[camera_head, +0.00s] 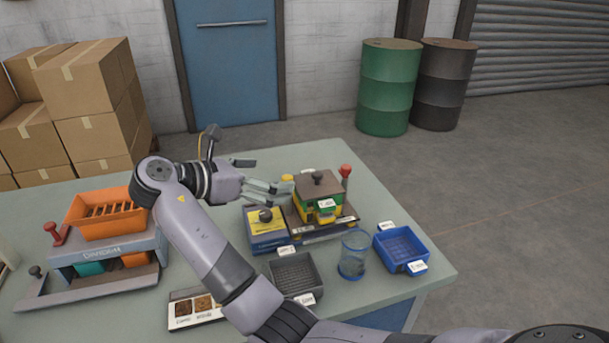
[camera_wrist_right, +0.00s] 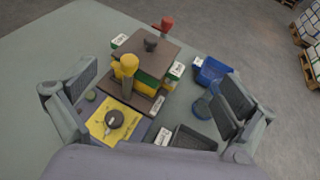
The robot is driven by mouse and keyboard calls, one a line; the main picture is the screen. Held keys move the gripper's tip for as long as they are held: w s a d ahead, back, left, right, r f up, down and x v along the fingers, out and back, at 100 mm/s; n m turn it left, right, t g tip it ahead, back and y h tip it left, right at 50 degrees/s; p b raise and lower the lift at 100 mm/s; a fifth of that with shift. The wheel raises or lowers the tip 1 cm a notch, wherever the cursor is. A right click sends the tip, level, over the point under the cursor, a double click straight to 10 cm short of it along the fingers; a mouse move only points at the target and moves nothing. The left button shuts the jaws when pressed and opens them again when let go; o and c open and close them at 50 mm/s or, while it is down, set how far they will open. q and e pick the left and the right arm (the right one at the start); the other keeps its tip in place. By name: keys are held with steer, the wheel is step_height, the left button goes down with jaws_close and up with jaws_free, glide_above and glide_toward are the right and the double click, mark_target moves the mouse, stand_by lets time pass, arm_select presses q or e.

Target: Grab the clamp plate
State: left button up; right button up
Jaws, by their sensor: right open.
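The brown square plate with a dark knob, which looks like the clamp plate (camera_head: 318,184), lies on top of a green and yellow stack on the dark fixture at the table's right. It also shows in the right wrist view (camera_wrist_right: 148,58), beyond and between my fingers. My right gripper (camera_head: 268,188) is open and empty, just left of the plate and apart from it. In the right wrist view my gripper (camera_wrist_right: 158,85) has its fingers spread wide on both sides. A yellow-topped post (camera_wrist_right: 129,66) stands at the plate's near edge. My left gripper is not in view.
A red-topped post (camera_head: 346,171) stands behind the plate. A yellow-topped box with a dark knob (camera_head: 265,228) sits beside the fixture. A grey tray (camera_head: 294,274), a clear cup (camera_head: 353,255) and a blue tray (camera_head: 401,248) stand in front. The orange-topped divider (camera_head: 105,213) is at left.

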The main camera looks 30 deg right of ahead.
steer(key=a, duration=0.1)
glide_toward(317, 175)
steer(key=d, duration=0.2)
steer(key=x, duration=0.2)
steer(key=p+x, duration=0.1)
steer(key=shift+d+f, duration=0.25)
steer(key=shift+f, duration=0.25)
steer(key=shift+d, duration=0.25)
steer(key=p+x, duration=0.1)
steer(key=x, duration=0.3)
steer(key=shift+w+d+f, duration=0.1)
steer(key=shift+d+f, duration=0.05)
steer(key=shift+d, duration=0.2)
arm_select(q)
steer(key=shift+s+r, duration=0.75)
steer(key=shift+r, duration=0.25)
arm_select(e)
steer(key=shift+t, duration=0.3)
steer(key=shift+c, duration=0.5)
